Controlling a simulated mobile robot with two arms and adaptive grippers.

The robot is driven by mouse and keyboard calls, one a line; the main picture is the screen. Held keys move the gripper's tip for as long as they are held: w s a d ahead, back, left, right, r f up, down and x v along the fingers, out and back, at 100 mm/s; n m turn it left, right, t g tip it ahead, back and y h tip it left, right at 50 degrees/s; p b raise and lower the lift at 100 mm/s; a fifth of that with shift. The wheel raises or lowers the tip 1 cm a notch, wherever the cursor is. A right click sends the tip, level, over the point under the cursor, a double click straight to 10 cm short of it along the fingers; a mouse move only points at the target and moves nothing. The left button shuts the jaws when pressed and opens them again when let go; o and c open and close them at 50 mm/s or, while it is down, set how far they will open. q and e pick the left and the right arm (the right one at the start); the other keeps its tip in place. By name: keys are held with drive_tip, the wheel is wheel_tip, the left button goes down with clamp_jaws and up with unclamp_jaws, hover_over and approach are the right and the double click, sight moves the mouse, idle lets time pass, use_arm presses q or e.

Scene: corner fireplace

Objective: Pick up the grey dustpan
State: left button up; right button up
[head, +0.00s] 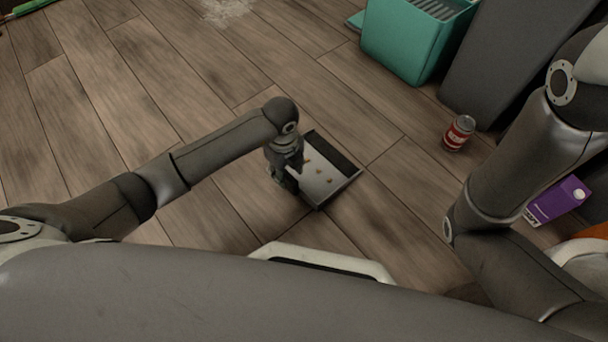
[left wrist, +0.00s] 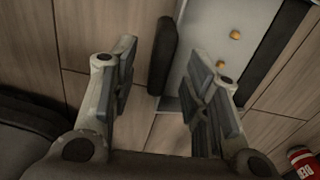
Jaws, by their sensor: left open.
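The grey dustpan (head: 325,179) lies on the wooden floor, its pale tray holding several small tan crumbs and a dark strip along its far edge. In the left wrist view, the pale tray (left wrist: 210,45) is at the upper right, and its dark handle (left wrist: 163,58) shows in the gap between my fingers. My left gripper (head: 285,180) is over the handle side of the dustpan, pointing down. Its two fingers (left wrist: 163,72) are apart and hold nothing. I cannot tell how far above the handle they are. My right gripper is not in view, only its arm.
A teal bin (head: 413,42) and a dark grey panel stand at the back right. A purple carton (head: 556,201) is behind my right arm.

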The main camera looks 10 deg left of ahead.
sight(288, 175)
use_arm(q)
wheel_tip(288, 175, down, 4)
drive_tip(key=b, duration=0.2)
drive_tip(key=shift+d+r+b, duration=0.1)
drive_tip(key=shift+b, duration=0.25)
drive_tip(key=shift+r, duration=0.1)
drive_tip(key=shift+c, duration=0.4)
clamp_jaws()
